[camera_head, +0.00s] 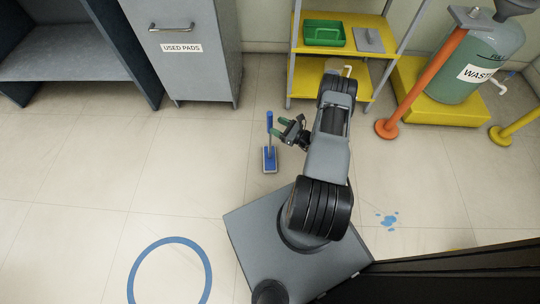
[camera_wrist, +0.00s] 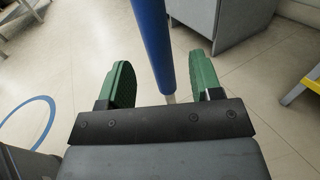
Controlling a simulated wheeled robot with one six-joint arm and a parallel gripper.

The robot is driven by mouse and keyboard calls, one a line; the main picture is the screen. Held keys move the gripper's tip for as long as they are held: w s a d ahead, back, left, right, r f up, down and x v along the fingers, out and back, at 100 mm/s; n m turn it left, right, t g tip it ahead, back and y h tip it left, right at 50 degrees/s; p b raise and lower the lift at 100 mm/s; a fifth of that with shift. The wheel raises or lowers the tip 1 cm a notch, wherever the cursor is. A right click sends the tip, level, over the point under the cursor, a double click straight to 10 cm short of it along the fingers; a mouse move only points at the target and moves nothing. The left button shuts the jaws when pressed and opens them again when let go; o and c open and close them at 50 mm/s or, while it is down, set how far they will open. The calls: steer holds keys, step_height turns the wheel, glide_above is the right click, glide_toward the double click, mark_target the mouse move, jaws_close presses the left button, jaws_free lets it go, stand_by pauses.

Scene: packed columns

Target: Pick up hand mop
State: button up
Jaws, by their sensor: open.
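The hand mop (camera_head: 269,157) stands upright on the floor, with a blue handle and a flat blue-and-grey head. My gripper (camera_head: 274,127) is beside the upper part of the handle in the head view. In the wrist view the blue handle (camera_wrist: 153,45) rises between the two green fingers of my gripper (camera_wrist: 164,80), nearer the right finger. The fingers are open, with a gap between each finger and the handle. The mop head is hidden in the wrist view.
A grey cabinet labelled "USED PADS" (camera_head: 190,75) stands behind the mop. A yellow-shelved rack (camera_head: 345,62) stands behind my arm, and an orange post (camera_head: 425,80) with a green waste tank (camera_head: 482,60) at right. Blue spots (camera_head: 387,220) mark the floor. Floor left of the mop is clear.

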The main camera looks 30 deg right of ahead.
steer(key=b+x, duration=0.1)
steer(key=x, duration=0.5)
steer(key=shift+b, duration=0.3)
steer(key=shift+w+a+r, duration=0.1)
steer(key=shift+w, duration=0.05)
steer(key=c, duration=1)
